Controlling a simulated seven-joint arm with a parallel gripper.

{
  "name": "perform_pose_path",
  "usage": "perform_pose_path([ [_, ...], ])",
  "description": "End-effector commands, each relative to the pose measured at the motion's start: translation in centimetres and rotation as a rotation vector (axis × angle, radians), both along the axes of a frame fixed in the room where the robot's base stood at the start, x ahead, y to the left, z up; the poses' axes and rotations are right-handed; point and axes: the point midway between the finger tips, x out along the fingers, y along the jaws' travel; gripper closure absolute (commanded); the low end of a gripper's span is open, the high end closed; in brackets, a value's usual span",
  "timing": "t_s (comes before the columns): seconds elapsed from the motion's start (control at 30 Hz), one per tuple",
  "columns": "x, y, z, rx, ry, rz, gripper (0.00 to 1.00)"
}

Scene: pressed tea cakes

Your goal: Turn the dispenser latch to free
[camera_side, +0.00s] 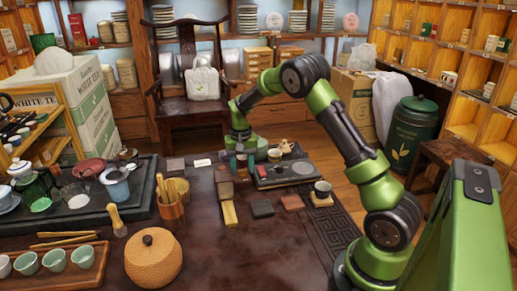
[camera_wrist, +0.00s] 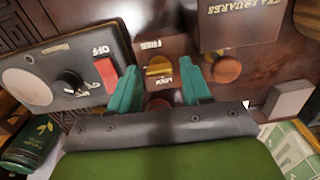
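The dispenser (camera_wrist: 182,48) is a dark reddish-brown wooden box in the wrist view. Its latch (camera_wrist: 159,66) is a brass-yellow knob between two white labels, one above it and one below. The lettering is too small and turned to read surely. My gripper (camera_wrist: 161,78) is open, with one teal fingertip to each side of the latch and a visible gap on both sides. In the side view my gripper (camera_side: 239,164) is down at the dispenser (camera_side: 224,182), and the latch is hidden there.
A grey device with a dial and a red switch (camera_wrist: 106,72) stands left of the latch. A box lettered "SQUARES" (camera_wrist: 240,20) and a round brown knob (camera_wrist: 226,69) are at right.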

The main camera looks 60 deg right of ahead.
Motion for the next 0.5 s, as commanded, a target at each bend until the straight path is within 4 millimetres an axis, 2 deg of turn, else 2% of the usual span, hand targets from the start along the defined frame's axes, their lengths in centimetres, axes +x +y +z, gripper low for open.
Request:
perform_pose_path([
  [0.33,0.0,0.0,0.0,-0.001,0.0,0.003,0.43],
  [0.5,0.1,-0.1,1.6,-0.004,-0.003,0.004,0.43],
])
